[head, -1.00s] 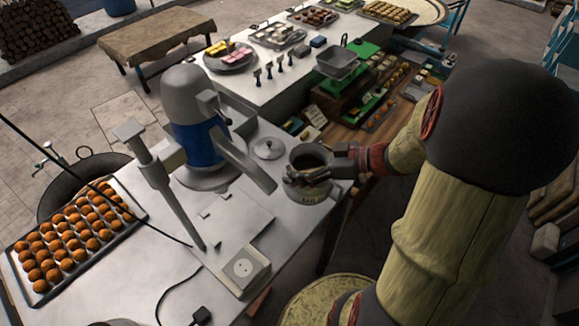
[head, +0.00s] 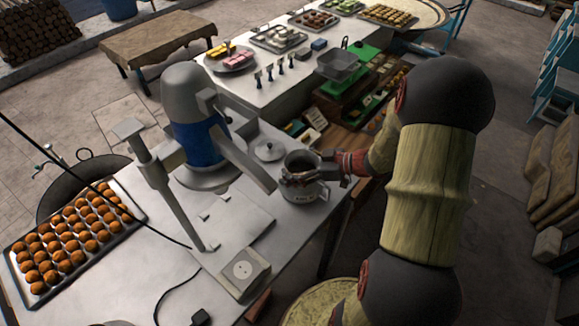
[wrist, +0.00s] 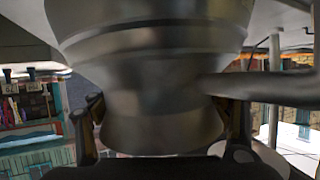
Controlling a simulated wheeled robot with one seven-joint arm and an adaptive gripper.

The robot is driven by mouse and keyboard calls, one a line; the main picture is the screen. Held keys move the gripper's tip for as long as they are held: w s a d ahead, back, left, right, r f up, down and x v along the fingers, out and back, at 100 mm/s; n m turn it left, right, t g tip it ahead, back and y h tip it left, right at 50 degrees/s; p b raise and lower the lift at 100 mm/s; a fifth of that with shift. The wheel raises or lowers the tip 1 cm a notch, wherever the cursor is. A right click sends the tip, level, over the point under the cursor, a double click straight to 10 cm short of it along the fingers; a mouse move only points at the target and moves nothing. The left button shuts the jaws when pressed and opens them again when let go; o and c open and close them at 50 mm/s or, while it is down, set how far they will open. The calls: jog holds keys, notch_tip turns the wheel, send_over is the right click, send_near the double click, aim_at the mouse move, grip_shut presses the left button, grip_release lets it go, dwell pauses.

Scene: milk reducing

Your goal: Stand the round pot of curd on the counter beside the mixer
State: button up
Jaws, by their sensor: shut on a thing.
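My gripper (head: 302,178) is shut on the pot's upper part, reaching in from the right. In the wrist view the shiny pot (wrist: 150,75) fills the middle between my fingers (wrist: 165,130). The mixer (head: 195,135), grey with a blue band, stands on the counter with an arm slanting towards the pot. The pot's contents are hidden.
A small round lid (head: 268,151) lies behind the pot. A tray of orange balls (head: 75,240) is on the left of the counter. The sweets counter (head: 270,85) is behind.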

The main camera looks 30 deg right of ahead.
jog(key=shift+f, duration=0.1)
jog(key=o, duration=2.2)
jog(key=shift+f, duration=0.15)
jog(key=shift+s+d+r, duration=0.15)
jog(key=shift+r, duration=0.1)
jog(key=v, duration=1.1)
jog(key=shift+s+d+r, duration=0.1)
jog(key=shift+s+d, duration=0.05)
jog(key=shift+s, duration=0.05)
